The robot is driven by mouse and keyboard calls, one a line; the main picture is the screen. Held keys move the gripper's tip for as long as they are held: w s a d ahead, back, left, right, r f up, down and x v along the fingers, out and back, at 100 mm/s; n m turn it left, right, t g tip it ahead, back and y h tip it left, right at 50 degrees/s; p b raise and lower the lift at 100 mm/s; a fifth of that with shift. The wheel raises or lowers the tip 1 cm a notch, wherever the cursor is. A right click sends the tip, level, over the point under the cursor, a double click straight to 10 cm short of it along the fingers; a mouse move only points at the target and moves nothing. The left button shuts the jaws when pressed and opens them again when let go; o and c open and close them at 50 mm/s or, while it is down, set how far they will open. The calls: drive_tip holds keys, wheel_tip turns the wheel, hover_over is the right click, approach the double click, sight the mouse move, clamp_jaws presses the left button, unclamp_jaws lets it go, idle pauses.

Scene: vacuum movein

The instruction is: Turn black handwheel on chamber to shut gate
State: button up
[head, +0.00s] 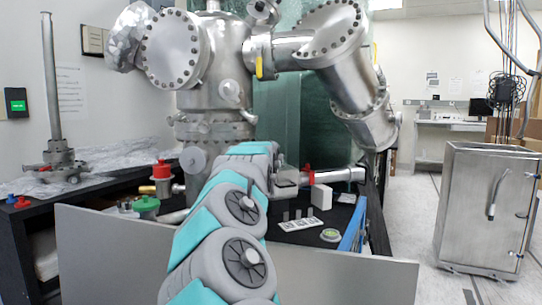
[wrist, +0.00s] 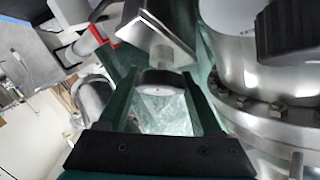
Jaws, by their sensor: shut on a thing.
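The black handwheel (wrist: 160,80) shows in the wrist view as a short dark disc with a pale face, on a stem below an angled metal housing (wrist: 158,35). My gripper (wrist: 160,76) has its dark green fingers on either side of the wheel and is shut on it. The steel chamber (head: 214,95) stands behind my arm in the head view. In the head view my gripper (head: 287,180) is at the chamber's lower right, small and partly hidden by my arm. I cannot make out the handwheel there.
A flanged steel body (wrist: 262,95) is close on the right in the wrist view. A red part (head: 308,174) and a horizontal steel tube (head: 340,175) lie right of my gripper. A green-capped part (head: 146,205) and a red-capped part (head: 161,170) stand on the bench at left.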

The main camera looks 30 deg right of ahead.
drive_tip(key=shift+w+f+m+g+h, duration=0.1)
drive_tip(key=shift+m+g+h, duration=0.4)
drive_tip(key=shift+m+g, duration=2.4)
drive_tip(key=shift+m, duration=1.1)
drive_tip(key=shift+d+f+m+g, duration=0.1)
drive_tip(key=shift+m+g, duration=0.2)
drive_tip(key=shift+y, duration=0.3)
drive_tip(key=shift+m+g, duration=0.5)
drive_tip(key=shift+m, duration=0.1)
drive_tip(key=shift+s, duration=0.25)
drive_tip(key=o, duration=1.4)
